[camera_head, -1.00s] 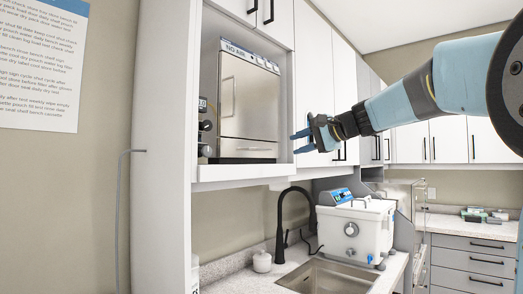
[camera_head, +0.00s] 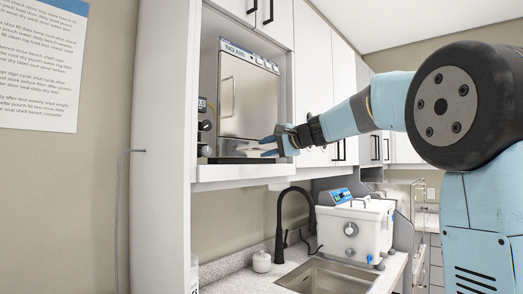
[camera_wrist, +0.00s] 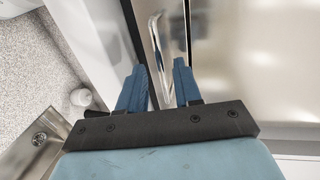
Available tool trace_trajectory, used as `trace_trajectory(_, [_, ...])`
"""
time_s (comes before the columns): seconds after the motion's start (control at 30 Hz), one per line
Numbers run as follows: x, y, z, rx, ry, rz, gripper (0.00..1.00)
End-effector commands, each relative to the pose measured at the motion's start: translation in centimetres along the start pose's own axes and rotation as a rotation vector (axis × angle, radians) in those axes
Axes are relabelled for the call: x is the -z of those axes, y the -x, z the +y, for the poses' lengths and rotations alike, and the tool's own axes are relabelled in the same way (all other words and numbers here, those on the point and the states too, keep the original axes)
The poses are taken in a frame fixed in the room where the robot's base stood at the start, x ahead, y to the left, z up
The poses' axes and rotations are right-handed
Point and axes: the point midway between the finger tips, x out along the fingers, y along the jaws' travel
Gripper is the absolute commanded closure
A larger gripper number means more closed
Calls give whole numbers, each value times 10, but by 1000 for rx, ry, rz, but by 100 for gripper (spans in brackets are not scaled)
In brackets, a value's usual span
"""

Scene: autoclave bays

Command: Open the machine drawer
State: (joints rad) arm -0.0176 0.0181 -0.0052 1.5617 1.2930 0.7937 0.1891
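The machine (camera_head: 240,100) is a steel-fronted unit in a cabinet niche, with a large door above a low drawer (camera_head: 224,148). The drawer looks shut. My gripper (camera_head: 265,146) is in front of the drawer's right part and hides some of it. In the wrist view, my gripper (camera_wrist: 160,78) is open, with its two blue fingers apart. The drawer's shiny bar handle (camera_wrist: 158,45) shows between and just beyond the fingertips. The fingers do not close on it, and I cannot tell whether they touch it.
The niche shelf edge (camera_head: 235,172) runs below the machine. Knobs (camera_head: 205,126) sit at the machine's left. Below are a black faucet (camera_head: 281,215), a sink (camera_head: 325,277) and a white bath unit (camera_head: 356,228). Cabinet doors (camera_head: 312,80) stand right of the niche.

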Motion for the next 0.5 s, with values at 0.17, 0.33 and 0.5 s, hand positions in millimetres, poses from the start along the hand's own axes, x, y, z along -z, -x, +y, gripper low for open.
trace_trajectory(0.17, [1, -13, 0, 0, 0, 1, 66])
trace_trajectory(0.33, [0, -15, 0, 0, 0, 1, 66])
trace_trajectory(0.5, [0, -15, 0, 0, 0, 1, 66])
